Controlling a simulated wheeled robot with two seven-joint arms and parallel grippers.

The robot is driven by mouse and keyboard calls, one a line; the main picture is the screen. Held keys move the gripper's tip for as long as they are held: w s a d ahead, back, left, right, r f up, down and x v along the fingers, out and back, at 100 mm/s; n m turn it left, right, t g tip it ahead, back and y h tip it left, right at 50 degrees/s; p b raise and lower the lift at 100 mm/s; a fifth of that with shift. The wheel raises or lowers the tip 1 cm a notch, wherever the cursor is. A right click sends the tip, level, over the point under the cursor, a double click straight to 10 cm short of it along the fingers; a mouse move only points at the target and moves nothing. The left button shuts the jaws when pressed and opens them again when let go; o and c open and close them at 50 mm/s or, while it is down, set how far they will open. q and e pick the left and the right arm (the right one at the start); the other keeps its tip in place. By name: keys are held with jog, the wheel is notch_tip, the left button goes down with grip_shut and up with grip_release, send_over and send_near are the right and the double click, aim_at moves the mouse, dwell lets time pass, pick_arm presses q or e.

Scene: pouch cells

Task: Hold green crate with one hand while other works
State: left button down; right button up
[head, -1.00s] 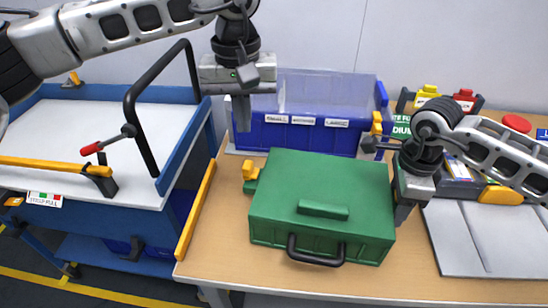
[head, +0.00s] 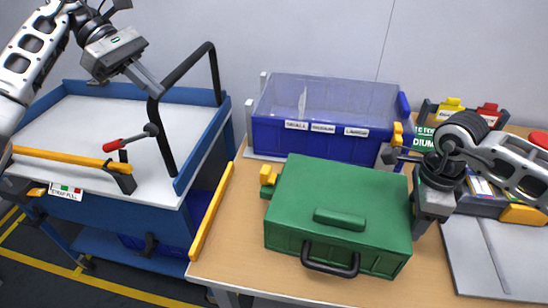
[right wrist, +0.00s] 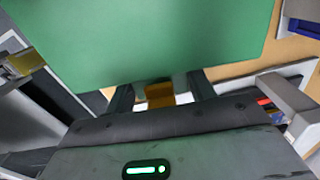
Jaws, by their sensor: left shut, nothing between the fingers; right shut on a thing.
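The green crate (head: 300,190) stands on the wooden table with its lid down and a black handle (head: 330,262) at the front. A yellow latch (head: 268,175) shows on its left side. My right gripper (head: 418,230) is at the crate's right side. In the right wrist view, its fingers close around a yellow piece (right wrist: 160,95) at the edge of the green lid (right wrist: 150,45). My left gripper (head: 152,84) is shut and empty, in the air over the cart at the left, well apart from the crate.
A blue bin (head: 310,138) with clear upper walls and labels stands behind the crate. A blue cart (head: 90,120) with a white top and black push bar (head: 165,120) stands at the left. Grey panels (head: 495,255) and a tool holder lie at the right.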

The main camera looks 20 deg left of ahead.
pick_arm(q)
send_near(264, 168)
jog(key=a+f+x, duration=0.1)
jog(key=x, duration=0.5)
jog(key=shift+d+f, duration=0.15)
jog(key=shift+f, duration=0.1)
dwell(0.4)
jog(key=shift+d, duration=1.2)
jog(key=v, duration=0.8)
jog(key=shift+a, duration=0.15)
